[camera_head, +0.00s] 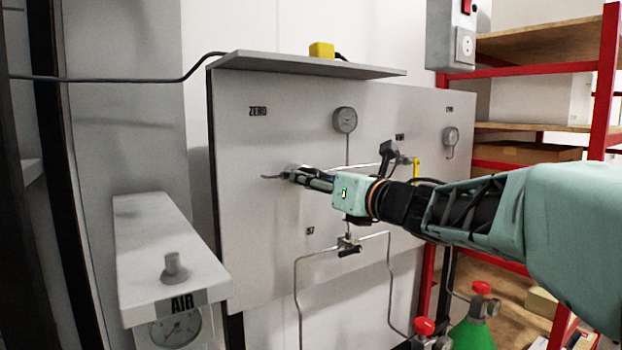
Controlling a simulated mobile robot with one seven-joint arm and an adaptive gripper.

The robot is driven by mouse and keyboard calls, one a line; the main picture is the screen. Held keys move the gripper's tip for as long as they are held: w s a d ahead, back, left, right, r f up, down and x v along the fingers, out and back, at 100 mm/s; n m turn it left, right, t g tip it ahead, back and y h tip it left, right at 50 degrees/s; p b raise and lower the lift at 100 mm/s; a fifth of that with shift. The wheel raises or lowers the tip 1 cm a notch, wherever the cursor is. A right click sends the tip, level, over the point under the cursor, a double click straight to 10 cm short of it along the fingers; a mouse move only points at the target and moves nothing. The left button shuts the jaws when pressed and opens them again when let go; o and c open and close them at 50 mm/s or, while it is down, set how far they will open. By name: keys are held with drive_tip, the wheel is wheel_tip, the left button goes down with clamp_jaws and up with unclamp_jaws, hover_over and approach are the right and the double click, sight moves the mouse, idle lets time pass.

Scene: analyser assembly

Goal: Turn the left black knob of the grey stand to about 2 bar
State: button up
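The grey stand (265,140) is an upright panel with "ZERO" lettering at its upper left. My gripper (285,175) reaches in from the right, in front of the left half of the panel below that lettering. I cannot make out a left black knob; the gripper and wrist cover that spot. Whether the fingers touch or hold anything is too small to tell. A round gauge (345,120) sits above the gripper; its reading is not legible. A black fitting (388,156) shows on the right of the panel, near a yellow lever (417,168).
Metal pipes (296,290) run below the gripper. A grey box marked "AIR" (165,250) stands at front left. Red-capped cylinders (475,330) and a red shelf rack (600,90) are at right.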

drive_tip(key=shift+c, duration=0.6)
drive_tip(key=c, duration=1)
drive_tip(key=shift+c, duration=0.2)
drive_tip(key=shift+m, duration=0.3)
